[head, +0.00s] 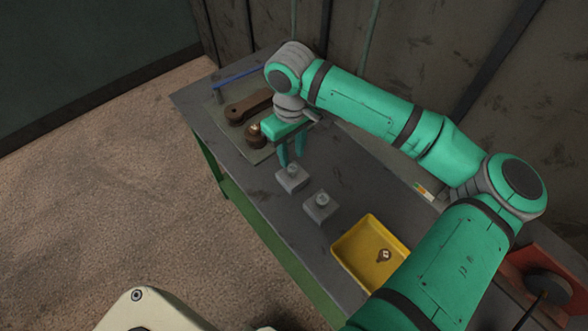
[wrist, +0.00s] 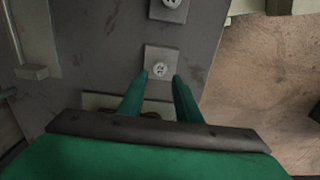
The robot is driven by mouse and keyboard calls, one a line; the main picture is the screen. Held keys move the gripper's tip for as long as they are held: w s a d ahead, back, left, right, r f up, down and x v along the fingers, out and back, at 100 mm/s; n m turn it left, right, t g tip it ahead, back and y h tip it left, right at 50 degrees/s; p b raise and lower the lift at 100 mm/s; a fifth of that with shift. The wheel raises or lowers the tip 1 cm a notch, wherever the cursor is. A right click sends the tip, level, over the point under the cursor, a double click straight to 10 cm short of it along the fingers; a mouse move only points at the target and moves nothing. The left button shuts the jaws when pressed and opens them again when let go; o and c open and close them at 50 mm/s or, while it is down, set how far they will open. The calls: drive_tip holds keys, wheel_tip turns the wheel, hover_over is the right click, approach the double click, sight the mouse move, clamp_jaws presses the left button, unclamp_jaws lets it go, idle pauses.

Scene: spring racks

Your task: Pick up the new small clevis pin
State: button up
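Two light metal pins stand upright in separate grey blocks on the table. The pin (head: 292,168) nearer my gripper also shows in the wrist view (wrist: 160,69); its head looks a little smaller than that of the other pin (head: 321,199), which is at the top of the wrist view (wrist: 171,3). I take the smaller one for the new small clevis pin. My gripper (head: 292,163) points down over its block (head: 291,182). The two green fingers are apart, with the pin head between their tips in the wrist view (wrist: 162,77). I cannot tell the exact height gap.
The other block (head: 318,213) stands close by. A yellow tray (head: 343,252) holds a small brown and metal piece (head: 384,256). A red box (head: 512,262) is at lower right.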

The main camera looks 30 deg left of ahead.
sight(293, 167)
drive_tip(key=shift+w+d+f, duration=0.1)
drive_tip(key=shift+f, duration=0.8)
drive_tip(key=f, duration=0.3)
drive_tip(key=shift+s+f, duration=0.2)
drive_tip(key=shift+s, duration=0.05)
drive_tip(key=shift+w+d+f, duration=0.1)
drive_tip(key=shift+f, duration=0.45)
clamp_jaws()
drive_tip(key=shift+r, duration=0.2)
